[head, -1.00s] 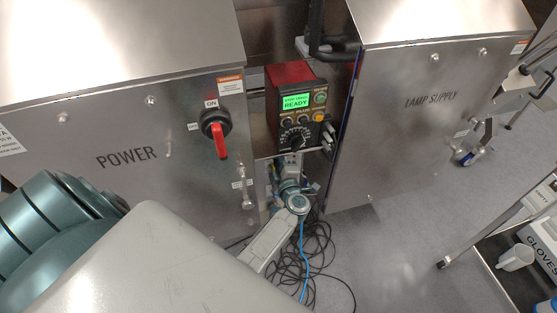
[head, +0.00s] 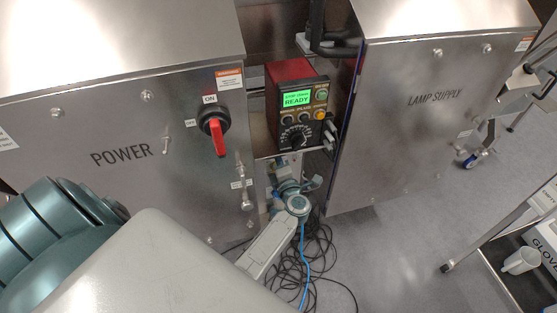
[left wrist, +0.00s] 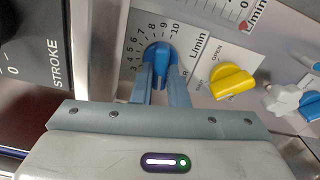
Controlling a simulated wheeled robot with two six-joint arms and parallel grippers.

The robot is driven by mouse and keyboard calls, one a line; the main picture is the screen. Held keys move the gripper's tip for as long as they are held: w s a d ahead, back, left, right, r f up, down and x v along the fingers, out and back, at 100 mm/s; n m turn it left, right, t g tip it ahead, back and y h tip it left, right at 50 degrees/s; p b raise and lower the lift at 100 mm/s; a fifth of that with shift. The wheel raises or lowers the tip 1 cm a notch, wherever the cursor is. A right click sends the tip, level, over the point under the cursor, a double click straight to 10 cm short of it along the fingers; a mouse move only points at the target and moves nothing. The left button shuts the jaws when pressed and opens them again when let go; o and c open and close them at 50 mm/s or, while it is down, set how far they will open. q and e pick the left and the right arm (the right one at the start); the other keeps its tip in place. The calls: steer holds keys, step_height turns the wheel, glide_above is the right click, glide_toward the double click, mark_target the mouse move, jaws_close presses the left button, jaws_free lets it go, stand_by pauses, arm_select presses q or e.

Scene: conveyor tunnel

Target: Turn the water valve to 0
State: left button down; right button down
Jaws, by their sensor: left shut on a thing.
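In the left wrist view, a blue valve knob (left wrist: 158,56) sits on a pale panel with a curved scale, with numbers up to 10 and "L/min" beside it. My left gripper (left wrist: 158,76) is shut on this knob, one finger on each side. The knob's ridge stands roughly upright in the picture, below the numbers. The fingers hide its lower part, and a 0 mark on its scale cannot be made out. The knob cannot be made out in the head view. My right gripper is in neither view.
A yellow knob (left wrist: 232,82) marked OPEN sits right of the blue one. A dark STROKE panel (left wrist: 35,55) stands left. The head view shows a POWER cabinet (head: 100,110), a LAMP SUPPLY cabinet (head: 415,130), a control box (head: 298,108) reading READY, and cables (head: 318,262) on the floor.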

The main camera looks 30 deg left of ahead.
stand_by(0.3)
arm_select(q)
steer(key=c, duration=1.4)
jaws_free()
steer(key=shift+c, duration=0.2)
